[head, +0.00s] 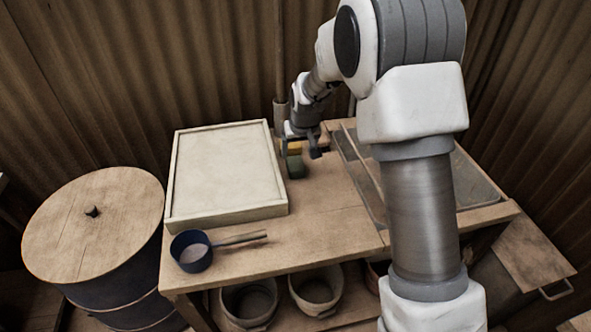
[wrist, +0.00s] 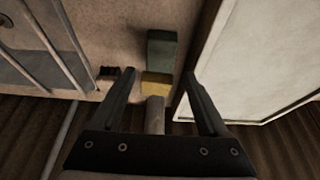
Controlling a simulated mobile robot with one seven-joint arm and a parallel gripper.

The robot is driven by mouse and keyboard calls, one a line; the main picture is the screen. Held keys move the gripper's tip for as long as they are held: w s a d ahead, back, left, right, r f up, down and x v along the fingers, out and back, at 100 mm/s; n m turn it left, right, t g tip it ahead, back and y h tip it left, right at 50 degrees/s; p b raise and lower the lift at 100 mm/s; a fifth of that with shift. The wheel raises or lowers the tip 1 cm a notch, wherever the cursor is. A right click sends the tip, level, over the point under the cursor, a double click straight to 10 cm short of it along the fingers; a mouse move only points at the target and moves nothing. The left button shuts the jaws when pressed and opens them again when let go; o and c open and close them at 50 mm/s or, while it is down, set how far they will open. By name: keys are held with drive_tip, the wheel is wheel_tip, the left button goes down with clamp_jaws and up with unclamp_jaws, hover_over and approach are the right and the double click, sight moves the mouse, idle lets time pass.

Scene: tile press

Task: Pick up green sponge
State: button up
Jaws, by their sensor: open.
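The green sponge (head: 296,167) is a small dark green block on the wooden table, just right of the white framed tray. It also shows in the wrist view (wrist: 161,48), at the upper middle. A yellow block (wrist: 156,84) lies close beside it, on the near side in the wrist view. My gripper (head: 302,147) is open and empty, above the table by the two blocks. In the wrist view its fingertips (wrist: 160,73) stand to either side of the yellow block, with the green sponge beyond them. In the head view the gripper partly hides the yellow block.
The pale framed tray (head: 228,210) lies left of the sponge. A dark pan (head: 191,252) with a wooden handle sits in front. A grey inset panel with bars (wrist: 30,62) lies on the other side. A small dark object (wrist: 107,72) lies near the left finger in the wrist view.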

sight(295, 162)
drive_tip(key=b+x, duration=0.1)
drive_tip(key=x, duration=0.5)
drive_tip(key=shift+a+f, duration=0.1)
drive_tip(key=shift+f, duration=0.3)
clamp_jaws()
drive_tip(key=shift+r, duration=0.6)
drive_tip(key=r, duration=0.2)
drive_tip(key=r+p, duration=0.1)
drive_tip(key=shift+d+r, duration=0.35)
drive_tip(key=shift+d, duration=0.05)
drive_tip(key=s+d+r, duration=0.2)
drive_tip(key=d+r, duration=0.1)
drive_tip(key=d, duration=0.2)
drive_tip(key=s+d+r+p, duration=0.1)
drive_tip(key=s+d+r, duration=0.1)
drive_tip(key=d, duration=0.3)
drive_tip(key=shift+d+r, duration=0.15)
drive_tip(key=shift+r, duration=0.45)
drive_tip(key=shift+w, duration=0.1)
